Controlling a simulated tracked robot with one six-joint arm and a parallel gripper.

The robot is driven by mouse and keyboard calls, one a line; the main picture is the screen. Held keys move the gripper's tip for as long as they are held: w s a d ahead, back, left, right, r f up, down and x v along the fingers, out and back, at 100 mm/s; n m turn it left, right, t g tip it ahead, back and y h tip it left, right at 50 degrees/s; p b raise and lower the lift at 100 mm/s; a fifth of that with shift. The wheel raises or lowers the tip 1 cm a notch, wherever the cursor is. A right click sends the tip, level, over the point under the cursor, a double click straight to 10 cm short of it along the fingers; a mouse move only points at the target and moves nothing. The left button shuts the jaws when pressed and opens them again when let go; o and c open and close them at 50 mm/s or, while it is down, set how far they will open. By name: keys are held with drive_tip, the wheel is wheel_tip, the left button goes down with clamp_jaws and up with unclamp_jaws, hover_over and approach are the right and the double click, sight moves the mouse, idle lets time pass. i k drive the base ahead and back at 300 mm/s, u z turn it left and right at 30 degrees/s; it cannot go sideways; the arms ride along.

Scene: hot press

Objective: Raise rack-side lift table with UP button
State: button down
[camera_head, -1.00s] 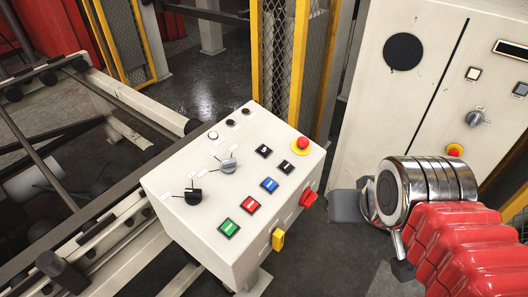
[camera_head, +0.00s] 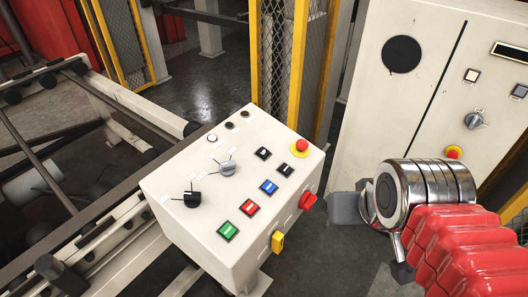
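The lift table cannot be told for certain.
The box also has a black knob (camera_head: 192,199), a grey knob (camera_head: 228,168), a red emergency stop (camera_head: 301,146), a red side switch (camera_head: 308,201) and a yellow side piece (camera_head: 278,241). A pale cabinet (camera_head: 400,110) stands behind. A metal frame (camera_head: 100,240) lies left.

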sight(263, 153)
drive_tip(key=k, duration=1.3)
drive_tip(key=u, duration=0.3)
drive_tip(key=i, duration=0.6)
drive_tip(key=u, duration=0.7)
drive_tip(key=i, duration=0.8)
drive_tip(key=u, duration=0.15)
